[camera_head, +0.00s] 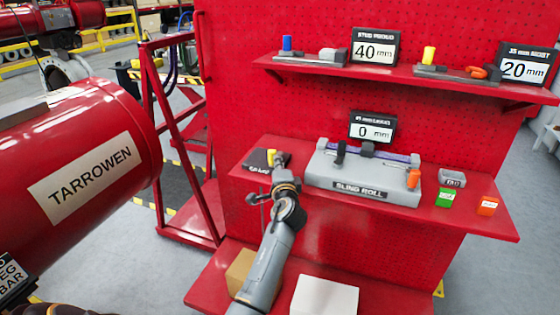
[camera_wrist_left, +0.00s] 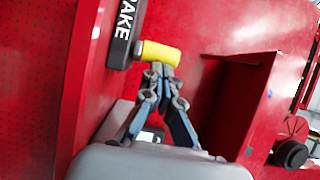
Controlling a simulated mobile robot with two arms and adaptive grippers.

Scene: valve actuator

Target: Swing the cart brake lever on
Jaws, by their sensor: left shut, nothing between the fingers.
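The cart brake lever has a yellow grip (camera_head: 271,157) on a black block (camera_head: 257,160) at the left end of the middle red shelf. In the left wrist view the yellow grip (camera_wrist_left: 160,52) sticks out to the right from the black block (camera_wrist_left: 124,28), whose lettering ends in "AKE". My left gripper (camera_head: 281,163) is right beside the grip in the head view. In the left wrist view its fingers (camera_wrist_left: 160,70) are shut, with the tips at the grip's near side. Whether they touch it I cannot tell. My right gripper is not in view.
A grey sling roll unit (camera_head: 362,180) stands right of the lever on the shelf, with small green (camera_head: 445,197) and orange (camera_head: 487,205) boxes beyond it. An upper shelf (camera_head: 400,72) overhangs. A large red cylinder (camera_head: 90,120) marked TARROWEN fills the left.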

